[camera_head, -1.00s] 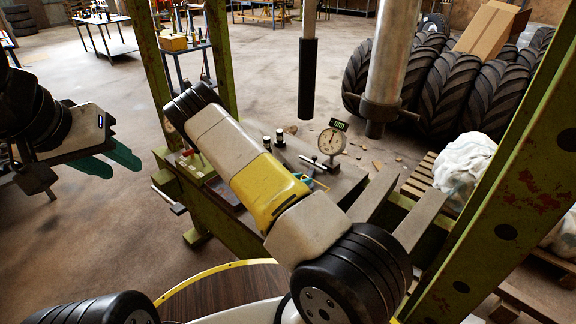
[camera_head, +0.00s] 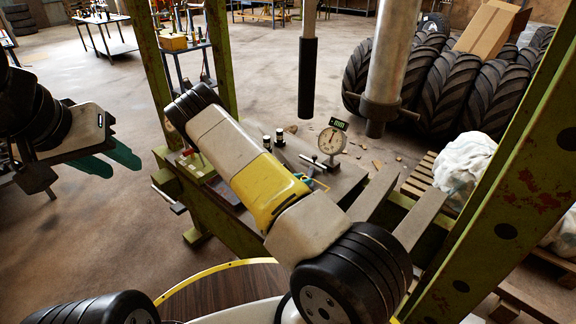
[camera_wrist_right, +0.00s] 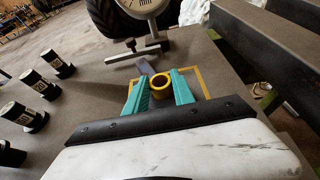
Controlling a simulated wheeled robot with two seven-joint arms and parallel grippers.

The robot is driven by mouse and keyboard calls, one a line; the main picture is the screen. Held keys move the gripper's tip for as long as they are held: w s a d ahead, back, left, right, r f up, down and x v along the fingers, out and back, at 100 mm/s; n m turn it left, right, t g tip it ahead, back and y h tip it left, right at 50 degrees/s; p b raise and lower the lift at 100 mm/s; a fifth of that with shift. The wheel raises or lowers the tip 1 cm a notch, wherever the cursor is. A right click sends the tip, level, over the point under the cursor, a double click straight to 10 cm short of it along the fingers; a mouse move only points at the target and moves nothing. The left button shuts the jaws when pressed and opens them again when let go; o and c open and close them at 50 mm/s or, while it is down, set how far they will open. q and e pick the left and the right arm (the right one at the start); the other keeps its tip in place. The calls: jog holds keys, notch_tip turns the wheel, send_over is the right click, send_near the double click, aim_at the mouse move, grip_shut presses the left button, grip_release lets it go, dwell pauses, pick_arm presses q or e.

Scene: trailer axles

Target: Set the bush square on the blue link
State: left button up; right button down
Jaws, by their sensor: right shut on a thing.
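The bush is a yellow ring (camera_wrist_right: 162,85) with a dark bore, between the teal fingers of my right gripper (camera_wrist_right: 160,90) in the right wrist view. The gripper is shut on it, over the grey bench plate. A small blue-grey strip (camera_wrist_right: 145,67) shows just beyond the bush; I cannot tell whether it is the blue link or whether the bush touches it. In the head view my right arm hides most of this spot. My left gripper (camera_head: 112,161) is at the far left, its teal fingers apart and empty, away from the bench.
A dial gauge (camera_head: 331,140) on a stand is close beyond the bush. Several black labelled cylinders (camera_wrist_right: 42,84) stand left of it in the wrist view. A yellow outline (camera_wrist_right: 203,82) marks the plate. Green press posts (camera_head: 512,190) and a hanging steel ram (camera_head: 388,60) frame the bench.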

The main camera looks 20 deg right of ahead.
jog(key=c, duration=1)
grip_release()
jog(key=v, duration=0.8)
jog(key=shift+d+f, duration=0.1)
